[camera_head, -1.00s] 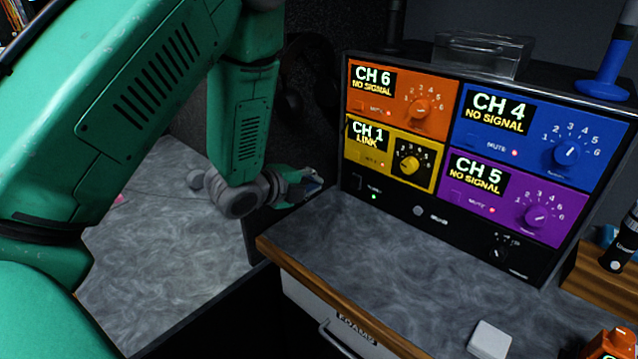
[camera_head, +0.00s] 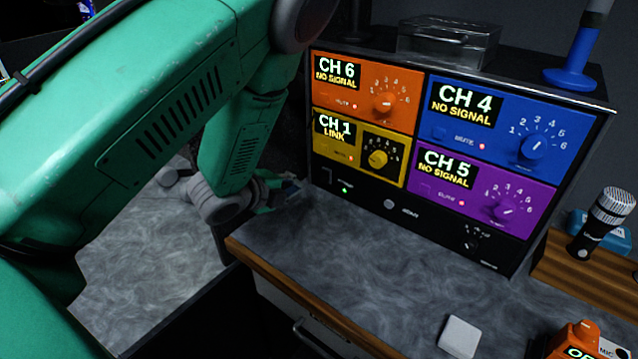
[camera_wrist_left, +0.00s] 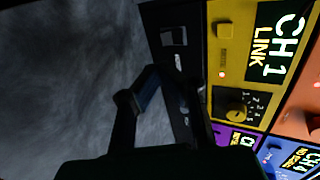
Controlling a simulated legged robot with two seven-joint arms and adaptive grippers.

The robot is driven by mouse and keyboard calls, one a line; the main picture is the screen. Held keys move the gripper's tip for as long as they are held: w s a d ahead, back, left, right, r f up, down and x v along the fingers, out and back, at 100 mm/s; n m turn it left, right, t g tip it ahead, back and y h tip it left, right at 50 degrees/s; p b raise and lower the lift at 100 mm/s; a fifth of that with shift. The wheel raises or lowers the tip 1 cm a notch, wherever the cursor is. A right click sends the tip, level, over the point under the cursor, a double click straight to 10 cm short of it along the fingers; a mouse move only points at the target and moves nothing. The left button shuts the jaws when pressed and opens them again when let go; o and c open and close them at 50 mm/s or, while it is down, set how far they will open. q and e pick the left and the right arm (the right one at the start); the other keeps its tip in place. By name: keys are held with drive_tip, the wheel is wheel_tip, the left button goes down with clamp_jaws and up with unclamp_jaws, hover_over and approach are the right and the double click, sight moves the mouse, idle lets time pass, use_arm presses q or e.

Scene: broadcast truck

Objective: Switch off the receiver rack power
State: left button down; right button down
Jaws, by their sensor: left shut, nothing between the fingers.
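The receiver rack (camera_head: 375,208) stands on the grey counter, with orange, blue, yellow and purple channel panels. The yellow panel reads CH 1 LINK; the others read NO SIGNAL. A green light (camera_head: 344,190) glows on the black lower strip. A dark rocker-like switch (camera_head: 327,175) sits left of it; the left wrist view shows it (camera_wrist_left: 173,37) more closely. My left gripper (camera_head: 292,186) is shut and empty, just left of the rack's lower left corner. In the left wrist view its fingers (camera_wrist_left: 172,92) are by the black strip; contact cannot be told. My right gripper is out of view.
A clear box (camera_head: 447,42) and a blue-based stand (camera_head: 580,75) sit on the rack. A microphone (camera_head: 603,222) stands on a wooden block at right. A white block (camera_head: 460,336) and an orange device (camera_head: 575,340) are near the front.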

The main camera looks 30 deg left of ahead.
sight(324, 177)
use_arm(q)
drive_tip(key=x, duration=1)
drive_tip(key=shift+r, duration=0.1)
drive_tip(key=shift+w+f+t+b, duration=0.15)
drive_tip(key=shift+f+t+b, duration=0.2)
drive_tip(key=shift+b, duration=0.25)
drive_tip(key=shift+w+r, duration=0.1)
drive_tip(key=shift+r, duration=0.2)
drive_tip(key=shift+r+p, duration=0.7)
drive_tip(key=shift+r, duration=0.05)
